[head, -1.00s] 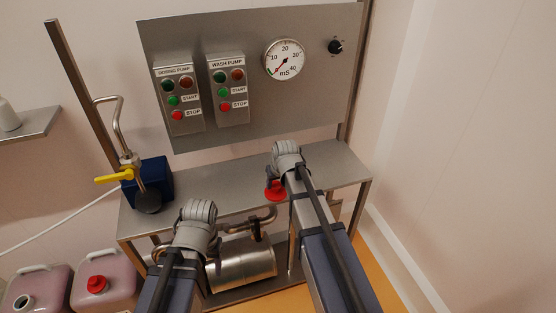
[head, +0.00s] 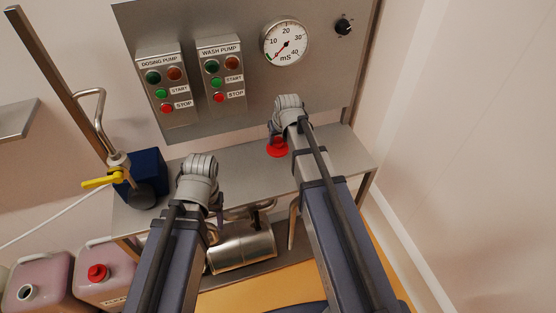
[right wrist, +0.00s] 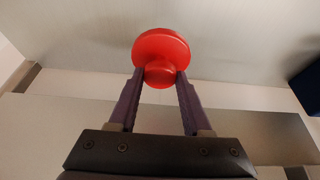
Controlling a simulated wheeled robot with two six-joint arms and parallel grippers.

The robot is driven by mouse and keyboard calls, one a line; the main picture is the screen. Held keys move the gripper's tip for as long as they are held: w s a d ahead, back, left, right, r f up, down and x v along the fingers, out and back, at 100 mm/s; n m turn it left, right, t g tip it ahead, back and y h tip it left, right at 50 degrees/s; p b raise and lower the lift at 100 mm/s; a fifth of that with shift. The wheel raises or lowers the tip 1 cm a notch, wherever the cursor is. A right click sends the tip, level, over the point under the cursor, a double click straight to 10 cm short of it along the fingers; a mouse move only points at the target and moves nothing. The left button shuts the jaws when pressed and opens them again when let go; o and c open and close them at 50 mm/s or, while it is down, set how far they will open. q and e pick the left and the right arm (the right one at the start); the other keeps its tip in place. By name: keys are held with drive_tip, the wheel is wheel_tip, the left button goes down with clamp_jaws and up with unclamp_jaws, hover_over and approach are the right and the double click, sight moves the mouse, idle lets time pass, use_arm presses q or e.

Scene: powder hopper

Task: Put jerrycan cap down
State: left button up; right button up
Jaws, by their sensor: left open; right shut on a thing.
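The red jerrycan cap (head: 277,149) is held by my right gripper (head: 276,136) above the steel bench top (head: 240,156). In the right wrist view the cap (right wrist: 161,52) sits between the two fingertips (right wrist: 160,78), which grip its narrow knob. The wide disc of the cap is beyond the knob. I cannot tell how far it is above the bench. My left gripper (head: 218,208) is open near the bench's front edge, mostly hidden behind its own wrist. An open pink jerrycan (head: 36,290) stands at the lower left, its mouth uncovered.
Another pink jerrycan (head: 110,290) has a red cap on. A blue pump box (head: 148,172) with a yellow-handled valve (head: 103,181) stands at the bench's left end. The control panel (head: 240,60) rises behind. A steel cylinder (head: 242,247) lies below. The bench's right part is clear.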

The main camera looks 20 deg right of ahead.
sight(278, 155)
wheel_tip(278, 155, down, 5)
drive_tip(key=b, duration=0.3)
drive_tip(key=shift+r+b, duration=0.15)
drive_tip(key=shift+b, duration=0.2)
wheel_tip(278, 155, down, 4)
drive_tip(key=b, duration=0.3)
drive_tip(key=shift+r+b, duration=0.15)
drive_tip(key=shift+b, duration=0.15)
drive_tip(key=o, duration=1.1)
